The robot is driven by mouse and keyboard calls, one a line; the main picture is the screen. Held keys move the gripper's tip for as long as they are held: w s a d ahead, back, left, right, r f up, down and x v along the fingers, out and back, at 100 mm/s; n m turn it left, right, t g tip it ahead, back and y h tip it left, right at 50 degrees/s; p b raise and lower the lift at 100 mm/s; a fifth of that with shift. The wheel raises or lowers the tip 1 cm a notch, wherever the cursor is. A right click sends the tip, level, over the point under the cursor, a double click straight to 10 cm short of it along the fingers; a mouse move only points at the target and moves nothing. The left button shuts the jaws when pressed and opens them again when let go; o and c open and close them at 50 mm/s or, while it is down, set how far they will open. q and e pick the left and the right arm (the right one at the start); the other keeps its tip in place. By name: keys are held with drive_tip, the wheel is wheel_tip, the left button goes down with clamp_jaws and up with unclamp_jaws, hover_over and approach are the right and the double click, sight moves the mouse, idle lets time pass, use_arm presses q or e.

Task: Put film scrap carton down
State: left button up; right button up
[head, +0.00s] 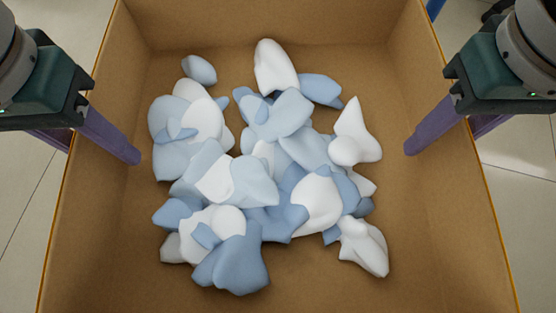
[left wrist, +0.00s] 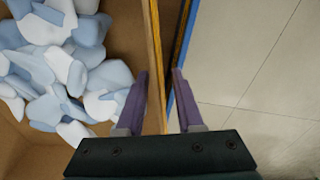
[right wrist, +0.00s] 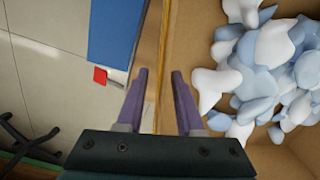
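The film scrap carton (head: 290,285) is a large, open brown box that fills most of the head view. A heap of white and pale blue film scraps (head: 235,180) lies inside it. My left gripper (left wrist: 160,72) is open around the carton's left wall, one purple finger inside and one outside, with gaps beside the wall. My right gripper (right wrist: 159,72) straddles the right wall the same way, open, with gaps showing on both sides of the rim. The carton's underside is hidden, so I cannot tell what it rests on.
Pale floor tiles (head: 520,185) show on both sides of the carton. A blue surface (right wrist: 115,35) with a red patch (right wrist: 100,75) lies beyond the right wall. A dark-legged object (right wrist: 30,140) stands on the floor there. A blue strip (left wrist: 184,42) runs outside the left wall.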

use_arm(q)
wheel_tip(320, 180, up, 12)
drive_tip(key=shift+f, duration=0.15)
use_arm(e)
drive_tip(key=shift+r, duration=0.2)
wheel_tip(320, 180, up, 11)
drive_tip(key=shift+w+f, duration=0.1)
drive_tip(key=shift+r, duration=0.4)
use_arm(q)
drive_tip(key=shift+r, duration=0.25)
use_arm(e)
drive_tip(key=shift+r, duration=0.1)
